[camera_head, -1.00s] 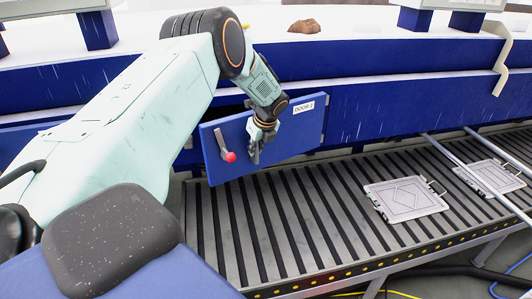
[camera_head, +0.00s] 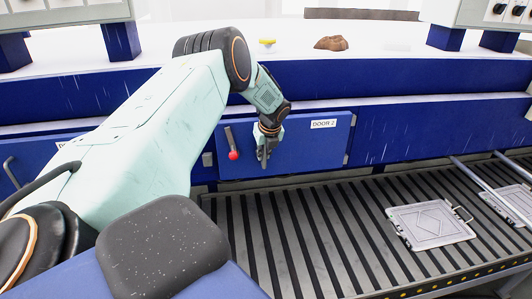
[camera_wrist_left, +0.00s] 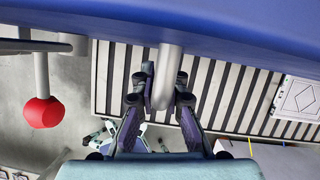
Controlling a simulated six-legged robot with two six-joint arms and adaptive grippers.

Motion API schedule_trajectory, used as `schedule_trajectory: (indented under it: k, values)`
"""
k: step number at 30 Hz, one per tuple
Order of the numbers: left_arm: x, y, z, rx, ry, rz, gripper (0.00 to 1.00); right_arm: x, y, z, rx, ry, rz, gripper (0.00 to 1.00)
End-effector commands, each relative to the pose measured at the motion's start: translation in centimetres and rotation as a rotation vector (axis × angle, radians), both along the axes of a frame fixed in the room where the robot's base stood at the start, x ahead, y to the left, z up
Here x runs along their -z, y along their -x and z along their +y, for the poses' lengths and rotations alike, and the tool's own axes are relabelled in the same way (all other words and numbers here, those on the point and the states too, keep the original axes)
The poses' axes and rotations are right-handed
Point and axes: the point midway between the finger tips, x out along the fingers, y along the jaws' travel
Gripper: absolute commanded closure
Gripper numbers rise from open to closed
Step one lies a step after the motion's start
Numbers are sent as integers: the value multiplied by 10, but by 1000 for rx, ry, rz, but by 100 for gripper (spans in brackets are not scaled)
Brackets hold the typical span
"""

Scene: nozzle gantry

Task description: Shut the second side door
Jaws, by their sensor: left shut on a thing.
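The second side door is the blue panel labelled "DOOR 2" (camera_head: 300,145), hinged on its right. It lies in or very near its opening, about in line with the blue wall; I cannot tell whether a slim gap is left at its left edge. A lever with a red knob (camera_head: 233,155) hangs down at the door's left side; the knob also shows in the left wrist view (camera_wrist_left: 40,112). My left gripper (camera_head: 264,160) is at the door's front, its fingers shut around the grey door handle (camera_wrist_left: 167,70). My right gripper is not in view.
A slatted conveyor (camera_head: 300,240) runs below the door, with a grey metal plate (camera_head: 430,223) on its right part. Another blue door panel (camera_head: 30,160) is at the left, partly behind my arm. A brown lump (camera_head: 331,43) lies on the white bed above.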

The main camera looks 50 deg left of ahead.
Motion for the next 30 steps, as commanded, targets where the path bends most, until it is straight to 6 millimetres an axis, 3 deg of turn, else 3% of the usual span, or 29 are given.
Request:
schedule_trajectory:
  k: [16, 17, 24, 30]
  values:
    - [0, 2, 2, -3, -2, 0, 100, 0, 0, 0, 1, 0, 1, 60]
    - [0, 2, 2, -3, -2, 0, 86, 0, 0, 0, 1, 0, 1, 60]
    - [0, 1, 2, -2, -2, 2, 66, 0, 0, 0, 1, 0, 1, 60]
    - [1, 1, 3, -1, -2, 2, 64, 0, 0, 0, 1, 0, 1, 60]
